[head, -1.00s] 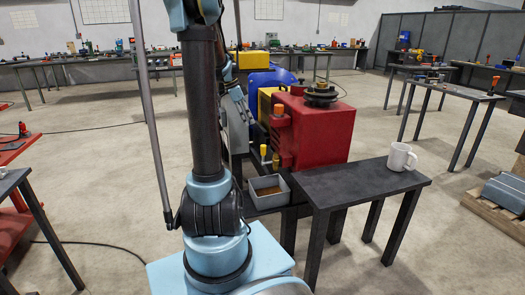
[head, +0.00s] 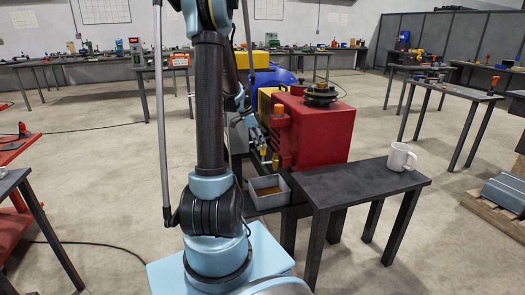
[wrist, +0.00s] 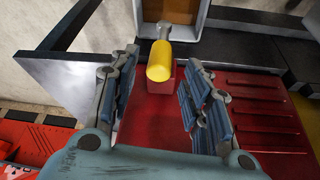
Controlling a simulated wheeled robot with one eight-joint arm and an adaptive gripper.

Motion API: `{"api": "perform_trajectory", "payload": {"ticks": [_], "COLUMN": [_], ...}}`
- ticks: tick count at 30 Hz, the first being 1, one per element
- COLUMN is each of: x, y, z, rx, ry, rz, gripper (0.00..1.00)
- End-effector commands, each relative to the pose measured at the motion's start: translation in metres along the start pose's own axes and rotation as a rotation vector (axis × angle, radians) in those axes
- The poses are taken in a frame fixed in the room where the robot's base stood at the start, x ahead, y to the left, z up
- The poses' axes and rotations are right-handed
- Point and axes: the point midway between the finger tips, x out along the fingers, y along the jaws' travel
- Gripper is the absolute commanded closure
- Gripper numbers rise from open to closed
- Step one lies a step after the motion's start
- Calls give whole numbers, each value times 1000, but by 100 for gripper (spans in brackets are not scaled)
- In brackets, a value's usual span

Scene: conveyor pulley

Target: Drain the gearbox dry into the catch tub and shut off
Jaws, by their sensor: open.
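The red gearbox (head: 330,132) stands beyond my arm, with an orange cap (head: 279,109) on its side. A yellow-handled drain valve (head: 263,152) sits low at its left side, above the catch tub (head: 285,201). The grey tub holds some brown liquid. My gripper (wrist: 165,72) is open, and the yellow handle (wrist: 160,66) shows between and just ahead of its fingers in the wrist view. I cannot tell whether a finger touches it. The tub (wrist: 198,30) shows beyond the handle. In the head view my gripper (head: 258,142) is small, close beside the valve.
A dark table (head: 350,182) with a white mug (head: 401,157) stands right of the tub. A blue drum-like body (head: 277,77) and a yellow part lie behind the gearbox. The floor between this setup and the right benches (head: 455,90) is largely clear.

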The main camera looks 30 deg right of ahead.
Motion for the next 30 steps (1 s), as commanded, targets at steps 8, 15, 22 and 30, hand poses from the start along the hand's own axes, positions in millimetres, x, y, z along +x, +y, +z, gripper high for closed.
{"api": "perform_trajectory", "payload": {"ticks": [8,15,22,30], "x": [35,44,44,44], "y": [0,0,0,0], "z": [0,0,0,0], "rx": [0,0,0,0], "ry": [0,0,0,0], "rz": [1,0,0,0], "gripper": [56,56,56,100]}}
